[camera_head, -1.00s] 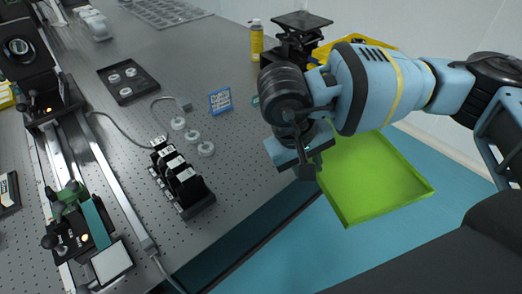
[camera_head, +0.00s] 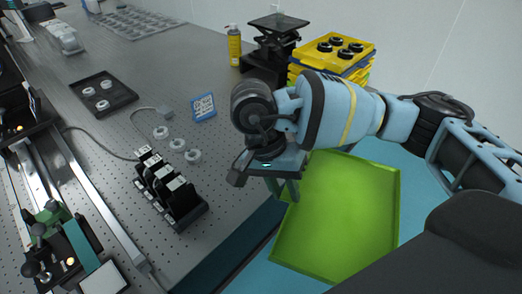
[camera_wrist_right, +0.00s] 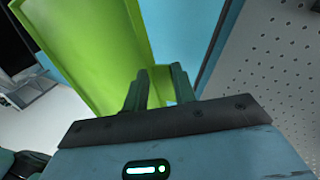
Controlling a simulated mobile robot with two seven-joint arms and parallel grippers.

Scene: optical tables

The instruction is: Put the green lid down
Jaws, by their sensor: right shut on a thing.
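The green lid (camera_head: 345,215) is a shallow lime-green tray shape with a raised rim. In the head view it hangs over the blue floor, just off the right edge of the optical table. My right gripper (camera_head: 283,190) is shut on the lid's rim at its table-side edge. In the right wrist view the two fingers (camera_wrist_right: 160,88) pinch the lid's wall, and the lid (camera_wrist_right: 80,45) reaches away to the upper left. My left gripper is in neither view.
The perforated optical table (camera_head: 130,60) fills the left. On it are a black tray (camera_head: 103,105) with white rings, a black slotted holder (camera_head: 172,190), a blue card (camera_head: 203,107), a yellow bottle (camera_head: 234,45) and a black lab jack (camera_head: 275,40). Stacked yellow trays (camera_head: 335,55) stand beyond my right arm.

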